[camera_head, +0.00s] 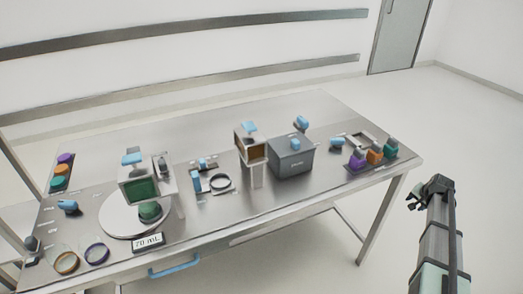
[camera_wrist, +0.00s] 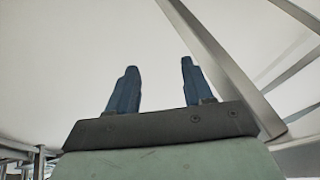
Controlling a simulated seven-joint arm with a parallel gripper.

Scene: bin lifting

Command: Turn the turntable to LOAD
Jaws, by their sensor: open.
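The turntable (camera_head: 117,221) is a pale round disc at the left part of the metal table in the head view. A green cylindrical piece (camera_head: 150,211) is at its front right, and a white box with a green window (camera_head: 140,190) stands over or behind it. I cannot read any LOAD mark. My gripper (camera_head: 431,188) is to the right of the table, well apart from the turntable. In the wrist view its two blue fingers (camera_wrist: 158,82) are spread with nothing between them.
The steel table (camera_head: 285,222) has a blue front handle (camera_head: 174,268). A "70 mL" display (camera_head: 148,242) stands before the turntable. A grey box (camera_head: 291,160) and an amber-windowed stand (camera_head: 250,149) are mid-table. Coloured pieces (camera_head: 374,156) sit at the right end. Floor right of the table is clear.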

